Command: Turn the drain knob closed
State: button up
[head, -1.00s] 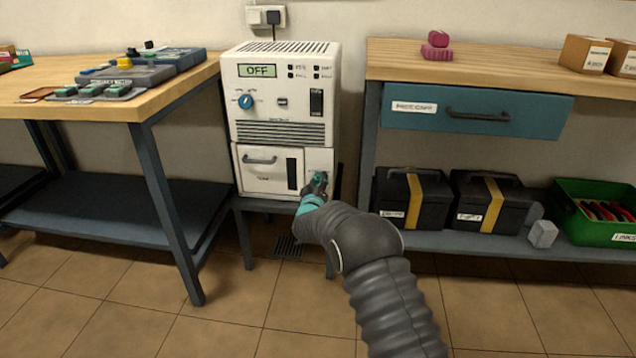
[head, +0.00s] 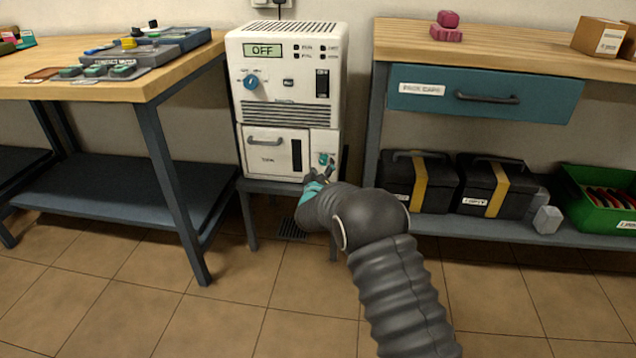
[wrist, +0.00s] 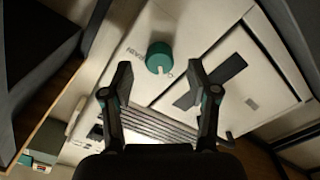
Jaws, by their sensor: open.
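The drain knob is a small teal knob (head: 323,158) on the lower right of the white machine (head: 289,108). In the wrist view the round teal knob (wrist: 159,57) has a pale notch at its lower edge, and printed lettering lies beside it. My gripper (wrist: 163,82) is open, with its two dark fingers apart on either side below the knob. The knob shows beyond the fingertips, and nothing is held. In the head view my gripper (head: 322,174) is just below and in front of the knob, partly hidden by my wrist.
The machine's display reads OFF, and it stands on a low dark stand (head: 262,187). A workbench (head: 150,88) is at left. At right, a bench with a teal drawer (head: 545,100) has black cases (head: 418,185) on its lower shelf. A drain grate (head: 290,229) lies on the floor.

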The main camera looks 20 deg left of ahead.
jog(key=v, duration=0.9)
jog(key=shift+s, duration=0.1)
